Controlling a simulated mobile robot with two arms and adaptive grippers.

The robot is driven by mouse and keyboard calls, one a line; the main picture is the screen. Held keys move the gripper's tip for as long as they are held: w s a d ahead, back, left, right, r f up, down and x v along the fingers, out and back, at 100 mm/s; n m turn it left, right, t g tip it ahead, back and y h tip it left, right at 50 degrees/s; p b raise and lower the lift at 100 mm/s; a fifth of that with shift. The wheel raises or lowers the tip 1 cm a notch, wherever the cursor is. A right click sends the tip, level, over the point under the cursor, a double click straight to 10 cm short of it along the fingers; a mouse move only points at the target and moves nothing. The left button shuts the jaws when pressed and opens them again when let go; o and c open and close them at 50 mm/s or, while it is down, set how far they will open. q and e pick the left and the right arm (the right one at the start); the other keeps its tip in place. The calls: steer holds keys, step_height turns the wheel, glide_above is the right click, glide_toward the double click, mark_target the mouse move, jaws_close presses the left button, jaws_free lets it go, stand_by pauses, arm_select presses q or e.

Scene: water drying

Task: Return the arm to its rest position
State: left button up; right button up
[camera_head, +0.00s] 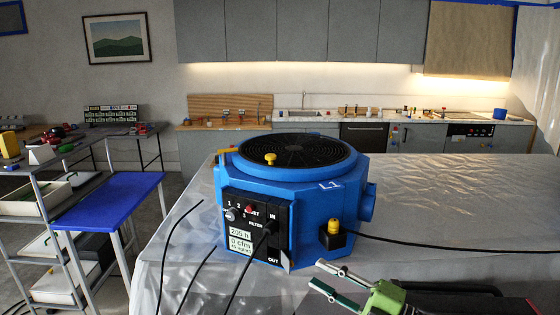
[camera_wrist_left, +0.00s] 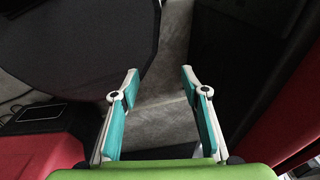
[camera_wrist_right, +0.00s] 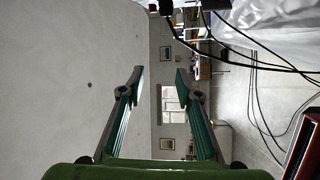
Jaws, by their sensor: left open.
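My right gripper (camera_head: 324,276) shows at the bottom of the head view, in front of the blue machine's right side and apart from it. In the right wrist view its two fingers (camera_wrist_right: 159,72) stand apart with nothing between them. My left gripper is outside the head view. In the left wrist view its fingers (camera_wrist_left: 160,72) are spread and empty above a grey floor. The blue machine (camera_head: 305,200) stands upright on the plastic-covered table (camera_head: 455,200), with a round black grille on top and a control panel in front.
Black cables run from the machine over the table; several cables (camera_wrist_right: 255,95) also hang in the right wrist view. A blue-topped cart (camera_head: 120,195) stands at left, beside shelves with tools. A kitchen counter (camera_head: 420,118) lines the back wall.

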steer(key=s+d+f+m+t+h, duration=0.1)
steer(key=s+d+f+m+h, duration=0.3)
steer(key=f+m+h, duration=0.5)
steer(key=s+d+f+m+t+h, duration=0.25)
steer(key=s+f+m+h, duration=0.3)
steer(key=m, duration=0.55)
steer(key=s+d+f+m+g+h, duration=0.1)
steer(key=s+f+m+g, duration=0.2)
steer(key=s, duration=0.5)
steer(key=s+d+f+g, duration=0.1)
steer(key=s+f+g, duration=0.25)
steer(key=s, duration=0.55)
steer(key=s+d+f+m+g+h, duration=0.15)
steer(key=s+g, duration=0.25)
steer(key=s, duration=0.4)
step_height(320, 180, down, 33)
steer(key=s+g+b, duration=0.2)
steer(key=s+b, duration=0.1)
steer(key=b, duration=0.3)
arm_select(q)
step_height(320, 180, down, 10)
steer(key=s+b, duration=0.1)
steer(key=b, duration=0.3)
steer(key=shift+s, duration=0.15)
arm_select(e)
steer(key=s+d+f, duration=0.3)
steer(key=s+f, duration=1.3)
steer(key=f, duration=0.4)
steer(key=shift+s+g, duration=0.2)
steer(key=shift+g, duration=0.2)
